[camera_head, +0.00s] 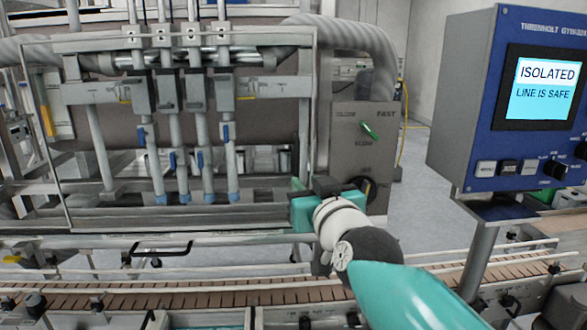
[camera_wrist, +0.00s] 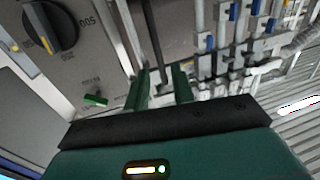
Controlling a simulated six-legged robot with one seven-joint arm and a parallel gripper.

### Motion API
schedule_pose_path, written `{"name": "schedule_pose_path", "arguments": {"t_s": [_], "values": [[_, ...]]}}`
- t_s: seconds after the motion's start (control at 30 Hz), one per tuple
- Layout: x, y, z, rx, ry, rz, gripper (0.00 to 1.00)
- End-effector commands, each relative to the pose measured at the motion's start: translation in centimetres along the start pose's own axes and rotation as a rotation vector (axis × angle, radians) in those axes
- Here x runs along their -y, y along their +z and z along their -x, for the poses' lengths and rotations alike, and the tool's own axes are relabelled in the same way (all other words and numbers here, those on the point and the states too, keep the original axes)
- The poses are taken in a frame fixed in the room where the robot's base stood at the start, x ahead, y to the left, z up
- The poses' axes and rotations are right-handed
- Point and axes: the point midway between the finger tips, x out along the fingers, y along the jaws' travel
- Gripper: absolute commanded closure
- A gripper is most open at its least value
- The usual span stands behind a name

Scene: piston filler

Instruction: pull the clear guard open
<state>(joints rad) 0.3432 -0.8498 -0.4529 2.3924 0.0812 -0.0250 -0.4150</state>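The clear guard is a see-through panel in a thin pale frame (camera_head: 66,190) across the front of the filler in the head view. It looks closed over the nozzles. My gripper (camera_head: 297,190) is at the guard's lower right edge, beside the grey control panel. In the wrist view my gripper (camera_wrist: 160,78) has its two green fingers apart. A black handle (camera_head: 160,250) shows low at the front, left of my gripper.
The grey panel (camera_head: 345,148) has a green lever and a black dial (camera_wrist: 50,28) close to my gripper. A blue console (camera_head: 480,110) reading "ISOLATED, LINE IS SAFE" stands at right. A conveyor (camera_head: 200,298) with rails runs along the front.

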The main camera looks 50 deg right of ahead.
Motion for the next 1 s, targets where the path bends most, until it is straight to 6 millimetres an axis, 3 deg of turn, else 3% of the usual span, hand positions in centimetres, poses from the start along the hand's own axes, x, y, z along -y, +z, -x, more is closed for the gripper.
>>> {"name": "schedule_pose_path", "arguments": {"t_s": [0.43,0.6,0.87,1.0], "values": [[-0.1,0.1,-7.5,0.002,-0.004,-0.001,0.75],[0.0,0.0,-8.8,0.000,-0.003,0.000,0.75],[0.1,0.0,-9.1,-0.001,-0.002,-0.001,0.75],[0.2,0.0,-9.1,-0.001,-0.002,-0.001,0.99]]}}
